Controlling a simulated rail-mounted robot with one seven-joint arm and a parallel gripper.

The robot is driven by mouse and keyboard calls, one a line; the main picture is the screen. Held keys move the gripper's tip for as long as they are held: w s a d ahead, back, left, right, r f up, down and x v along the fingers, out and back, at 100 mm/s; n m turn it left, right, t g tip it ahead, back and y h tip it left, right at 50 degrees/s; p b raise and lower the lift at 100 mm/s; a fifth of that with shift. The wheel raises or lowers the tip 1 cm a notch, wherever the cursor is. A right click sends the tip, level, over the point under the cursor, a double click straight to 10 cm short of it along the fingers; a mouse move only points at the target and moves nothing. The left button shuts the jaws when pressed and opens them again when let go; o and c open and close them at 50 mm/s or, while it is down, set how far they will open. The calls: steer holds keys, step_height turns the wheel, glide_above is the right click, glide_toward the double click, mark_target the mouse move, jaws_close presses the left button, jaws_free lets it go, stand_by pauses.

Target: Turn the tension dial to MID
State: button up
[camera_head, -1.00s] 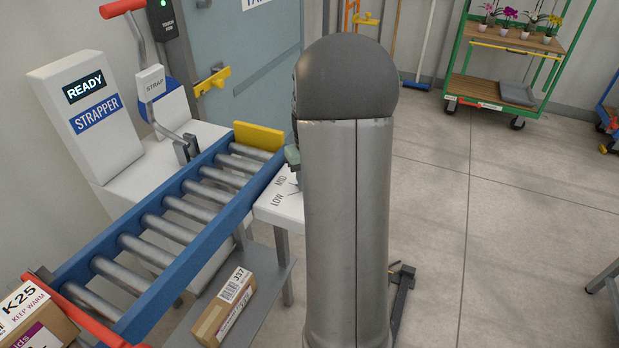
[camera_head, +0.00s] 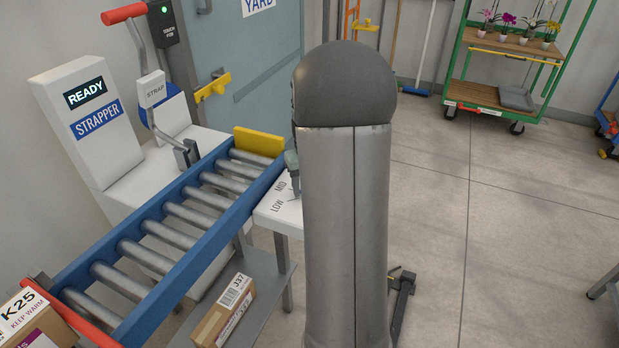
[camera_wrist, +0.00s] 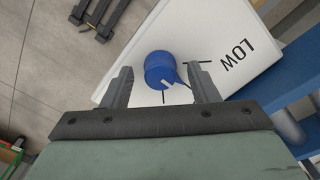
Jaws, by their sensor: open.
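The blue tension dial (camera_wrist: 158,69) shows in the wrist view on a white panel (camera_wrist: 205,22). Its pointer, with a white mark, points to the lower right, between a black tick beside the LOW label (camera_wrist: 237,60) and another tick below the dial. My gripper (camera_wrist: 162,88) is open, with one finger on each side of the dial; I cannot tell whether either touches it. The MID label (camera_head: 281,186) and LOW show on the panel in the head view. There my arm hides the dial, and only a small part of my gripper (camera_head: 292,163) shows.
The roller conveyor (camera_head: 135,250) with blue rails runs beside the panel. The strapper (camera_head: 88,120), its screen reading READY, stands behind it. A J37 box (camera_head: 225,312) lies on a shelf below. A green plant cart (camera_head: 505,75) stands far off; the floor at right is open.

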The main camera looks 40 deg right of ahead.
step_height(320, 180, up, 18)
steer(key=p, duration=0.1)
steer(key=shift+f, duration=0.25)
stand_by(0.5)
